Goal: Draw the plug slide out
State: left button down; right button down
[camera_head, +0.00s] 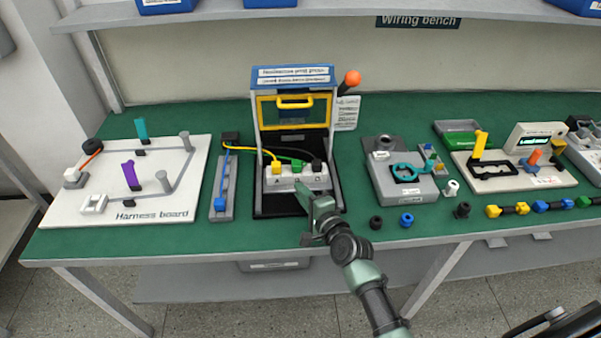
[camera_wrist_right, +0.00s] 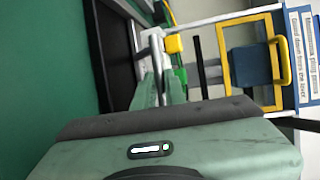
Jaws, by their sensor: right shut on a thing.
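The plug slide (camera_head: 283,184) is a pale grey block with lettered places at the foot of the press frame (camera_head: 263,140). It carries a yellow plug (camera_head: 276,166), a green plug (camera_head: 297,163) and a black plug (camera_head: 316,164). My right gripper (camera_head: 303,190) reaches in from the front and is shut at the slide's front edge. In the right wrist view its fingers (camera_wrist_right: 160,85) close on a thin grey part of the slide; the fingers hide most of the contact. The yellow plug (camera_wrist_right: 174,44) shows just beyond them. My left gripper is not in view.
The press has a yellow-framed guard (camera_head: 293,108) and an orange-knobbed lever (camera_head: 351,79) at its right. A grey strip with a blue plug (camera_head: 220,204) stands left, beside the harness board (camera_head: 85,210). A grey fixture (camera_head: 415,190) and small caps (camera_head: 406,219) lie right.

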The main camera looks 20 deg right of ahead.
jog(key=shift+s+a+r, duration=0.15)
jog(key=shift+s+r, duration=0.05)
jog(key=shift+s, duration=0.45)
jog(key=shift+f, duration=0.3)
jog(key=c, duration=1.8)
grip_release()
jog(key=o, duration=0.3)
jog(key=shift+w, duration=0.1)
jog(key=v, duration=0.8)
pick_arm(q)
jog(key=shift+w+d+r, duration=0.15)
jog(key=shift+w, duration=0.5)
